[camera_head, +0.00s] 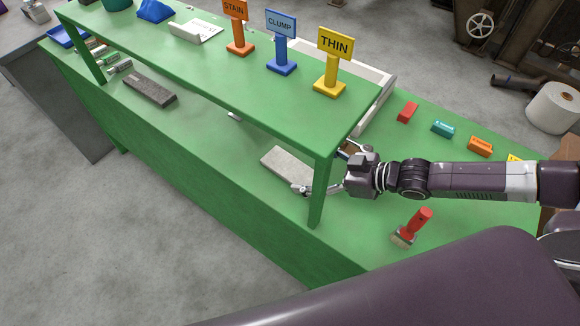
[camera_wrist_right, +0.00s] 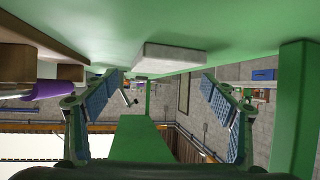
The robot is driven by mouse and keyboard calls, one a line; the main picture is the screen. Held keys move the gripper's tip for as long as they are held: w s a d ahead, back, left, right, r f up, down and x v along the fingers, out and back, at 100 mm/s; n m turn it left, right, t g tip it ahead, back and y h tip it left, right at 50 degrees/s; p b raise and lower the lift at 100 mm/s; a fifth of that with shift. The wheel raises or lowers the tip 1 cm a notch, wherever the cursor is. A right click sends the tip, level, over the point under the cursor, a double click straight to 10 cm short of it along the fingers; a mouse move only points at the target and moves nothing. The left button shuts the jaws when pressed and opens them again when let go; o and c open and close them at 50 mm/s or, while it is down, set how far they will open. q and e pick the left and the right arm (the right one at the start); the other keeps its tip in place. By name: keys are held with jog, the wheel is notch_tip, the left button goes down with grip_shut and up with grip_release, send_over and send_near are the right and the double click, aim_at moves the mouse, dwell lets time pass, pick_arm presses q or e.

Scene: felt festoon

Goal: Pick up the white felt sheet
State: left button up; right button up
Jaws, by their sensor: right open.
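The white felt sheet (camera_head: 284,163) is a flat, pale grey-white slab on the green bench's lower surface, beneath the raised shelf. Its right end is partly hidden by the shelf's front post and my right gripper. My right gripper (camera_head: 324,171) is open and empty, reaching in from the right at the post, with one finger near the sheet's near right corner. In the right wrist view the sheet (camera_wrist_right: 172,58) lies ahead, between and beyond the spread fingers of my right gripper (camera_wrist_right: 160,93). My left gripper is not in view.
The green shelf post (camera_head: 319,190) stands close against my right gripper. Yellow THIN (camera_head: 335,43), blue CLUMP (camera_head: 280,25) and orange STAIN (camera_head: 235,11) signs stand on the shelf above. A dark slab (camera_head: 150,91) lies farther left.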

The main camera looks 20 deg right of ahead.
aim_at(292, 169)
jog(key=shift+p+x, duration=0.4)
jog(key=shift+x, duration=1.5)
jog(key=shift+d, duration=0.1)
jog(key=shift+c, duration=0.4)
jog(key=c, duration=1.1)
